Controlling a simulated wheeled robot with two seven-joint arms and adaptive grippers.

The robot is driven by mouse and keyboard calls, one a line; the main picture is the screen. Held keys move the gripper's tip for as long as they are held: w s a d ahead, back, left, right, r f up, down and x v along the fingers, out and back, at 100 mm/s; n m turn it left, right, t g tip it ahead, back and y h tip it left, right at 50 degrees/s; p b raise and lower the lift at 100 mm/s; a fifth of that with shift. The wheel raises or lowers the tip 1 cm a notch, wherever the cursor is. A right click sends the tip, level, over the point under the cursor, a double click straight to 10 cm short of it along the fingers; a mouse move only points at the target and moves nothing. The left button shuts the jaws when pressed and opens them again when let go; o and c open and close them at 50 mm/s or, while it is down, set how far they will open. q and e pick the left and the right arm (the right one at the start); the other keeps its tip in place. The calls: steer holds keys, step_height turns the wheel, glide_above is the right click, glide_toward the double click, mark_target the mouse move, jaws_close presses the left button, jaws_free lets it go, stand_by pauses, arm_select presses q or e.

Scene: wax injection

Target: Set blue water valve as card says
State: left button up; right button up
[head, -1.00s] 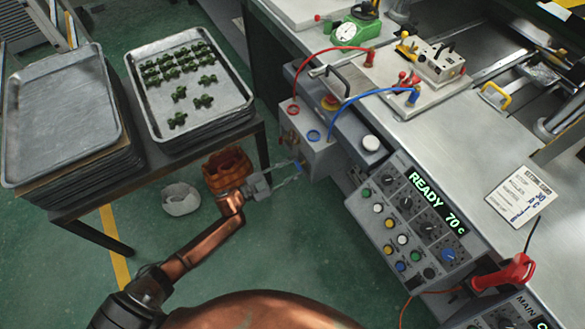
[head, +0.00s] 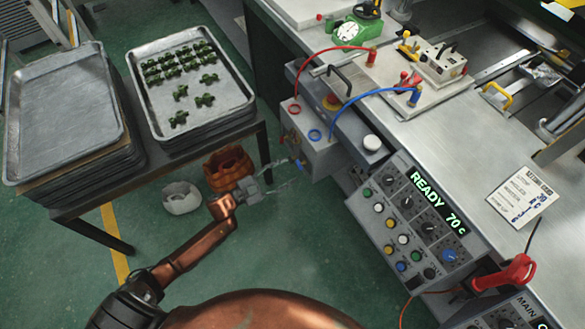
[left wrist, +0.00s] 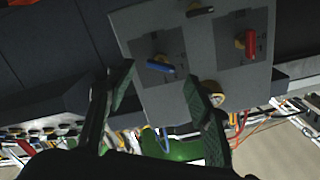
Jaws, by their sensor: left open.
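The blue water valve (head: 299,164) is on the grey valve box (head: 312,152) at the machine's front. In the left wrist view, its blue lever (left wrist: 160,67) lies nearly level, right end slightly lower. A red lever (left wrist: 250,43) stands upright to its right. My left gripper (head: 279,185) is open and empty, a little left of and below the blue valve. In the wrist view its fingers (left wrist: 163,92) are spread, with the blue lever beyond the gap and apart from them. The setting card (head: 521,197) lies on the bench; its print is too small to read surely.
Blue and red hoses rise from the box to the mould plate (head: 435,85). The control panel (head: 415,215) reads READY 70 C. A rack with trays (head: 195,90) stands left. An orange bin (head: 228,167) and white bin (head: 181,197) sit on the floor near my left arm.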

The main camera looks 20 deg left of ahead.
arm_select(q)
steer(key=v, duration=0.8)
steer(key=shift+s+a, duration=0.15)
steer(key=shift+s, duration=0.1)
